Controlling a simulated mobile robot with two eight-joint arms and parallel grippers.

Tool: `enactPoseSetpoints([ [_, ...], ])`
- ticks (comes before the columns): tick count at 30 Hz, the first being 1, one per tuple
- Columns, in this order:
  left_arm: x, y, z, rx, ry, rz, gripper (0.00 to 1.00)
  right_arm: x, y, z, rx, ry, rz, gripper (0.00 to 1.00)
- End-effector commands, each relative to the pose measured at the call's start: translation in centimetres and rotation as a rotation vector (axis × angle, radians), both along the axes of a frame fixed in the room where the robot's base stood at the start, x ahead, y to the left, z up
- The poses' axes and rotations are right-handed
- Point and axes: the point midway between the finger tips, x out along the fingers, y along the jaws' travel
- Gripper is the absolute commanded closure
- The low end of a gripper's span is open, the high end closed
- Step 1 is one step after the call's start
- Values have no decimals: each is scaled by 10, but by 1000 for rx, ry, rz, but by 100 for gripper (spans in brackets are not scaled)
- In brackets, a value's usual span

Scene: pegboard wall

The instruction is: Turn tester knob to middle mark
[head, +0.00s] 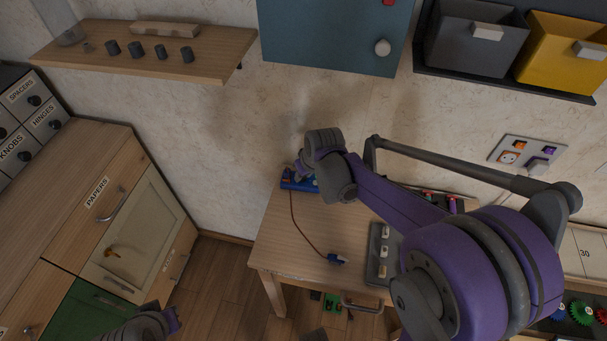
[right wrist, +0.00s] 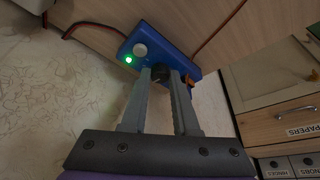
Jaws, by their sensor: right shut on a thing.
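The blue tester (head: 286,183) sits at the far left corner of the wooden table, mostly hidden by my right arm in the head view. In the right wrist view the tester (right wrist: 180,60) shows a lit green lamp (right wrist: 128,60), a pale round button (right wrist: 140,49) and a dark knob (right wrist: 159,71). My right gripper (right wrist: 161,78) is shut on this knob, one finger on each side. Its marks are not readable, so the knob's angle cannot be told. An orange part (right wrist: 189,80) shows beside the right finger. My left gripper (head: 172,320) is at the lower left, away from the table; its jaws are unclear.
A thin cable runs from the tester across the table (head: 290,248) to a small blue plug (head: 337,259). A grey switch strip (head: 383,270) lies to its right. A wooden shelf (head: 110,55) and a blue wall cabinet (head: 325,35) hang above. Drawers stand left.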

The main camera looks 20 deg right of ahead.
Motion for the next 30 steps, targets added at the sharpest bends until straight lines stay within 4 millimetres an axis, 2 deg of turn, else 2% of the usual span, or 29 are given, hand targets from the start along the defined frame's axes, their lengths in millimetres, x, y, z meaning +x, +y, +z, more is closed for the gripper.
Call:
enactPoseSetpoints([
  [23,0,0,-1,0,0,0,100,0,-1,0,0,1,61,100],
  [24,0,0,-1,0,0,0,100,0,-1,0,0,1,61,66],
  [26,0,0,-1,0,0,0,100,0,-1,0,0,1,61,58],
  [30,0,0,-1,0,0,0,100,0,-1,0,0,1,61,58],
])
